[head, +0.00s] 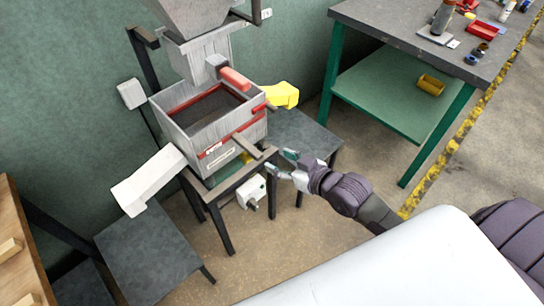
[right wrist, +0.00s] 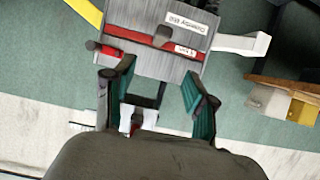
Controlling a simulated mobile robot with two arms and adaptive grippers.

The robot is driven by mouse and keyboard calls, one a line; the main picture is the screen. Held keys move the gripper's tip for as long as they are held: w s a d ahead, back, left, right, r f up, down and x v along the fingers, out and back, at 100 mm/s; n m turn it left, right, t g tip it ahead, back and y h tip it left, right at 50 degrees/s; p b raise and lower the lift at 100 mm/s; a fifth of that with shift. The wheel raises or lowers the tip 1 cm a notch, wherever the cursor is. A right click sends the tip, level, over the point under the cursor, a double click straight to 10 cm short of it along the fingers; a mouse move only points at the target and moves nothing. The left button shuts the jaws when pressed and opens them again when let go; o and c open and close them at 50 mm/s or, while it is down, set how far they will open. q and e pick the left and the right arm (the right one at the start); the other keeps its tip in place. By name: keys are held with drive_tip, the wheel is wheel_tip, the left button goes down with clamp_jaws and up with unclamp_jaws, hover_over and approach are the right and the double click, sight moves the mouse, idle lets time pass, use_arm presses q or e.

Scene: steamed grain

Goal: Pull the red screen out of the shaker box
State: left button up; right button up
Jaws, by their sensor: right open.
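The grey shaker box (head: 178,131) stands on a small dark table, open at the top. The red screen's front edge (head: 252,124) shows as a red strip across its front wall, with a white label; the screen is in the box. A dark bar sticks out from the front near this strip. My right gripper (head: 283,164) is open and empty, in front of the box and apart from it. In the right wrist view its two fingers (right wrist: 155,98) are spread below the box (right wrist: 175,68) and the red strip (right wrist: 130,34). My left gripper is not in view.
A yellow chute (head: 283,95) sticks out at the box's right and a white chute (head: 148,181) at its left. A grey hopper (head: 193,15) is above. A workbench (head: 400,32) with tools stands at the right.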

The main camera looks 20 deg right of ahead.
sight(249, 147)
drive_tip(key=x, duration=1.3)
drive_tip(key=shift+w+f, duration=0.2)
drive_tip(key=shift+f, duration=0.05)
clamp_jaws()
